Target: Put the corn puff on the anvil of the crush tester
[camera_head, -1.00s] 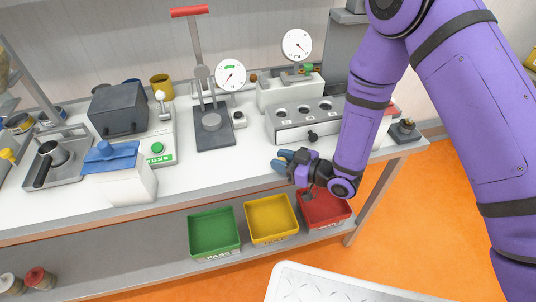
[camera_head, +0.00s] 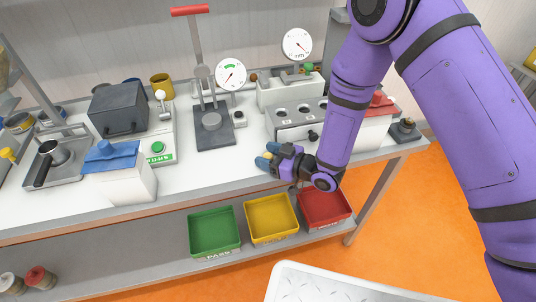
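The crush tester (camera_head: 197,52) stands at the back middle of the bench, with a red lever handle and a round dial. Its anvil (camera_head: 211,121) is a bare grey disc on the dark base, under the raised press head. My gripper (camera_head: 265,158) is low over the front of the bench, right of and nearer than the anvil. Its blue fingertips are closed around a small yellowish thing, the corn puff (camera_head: 268,155), which is mostly hidden by the fingers.
A grey block with round wells (camera_head: 298,121) stands just behind my gripper. A second dial gauge (camera_head: 297,44) is behind it. A white bin with a blue lid (camera_head: 120,178) is at left. Green, yellow and red trays (camera_head: 214,232) sit on the lower shelf. Bench between gripper and tester is clear.

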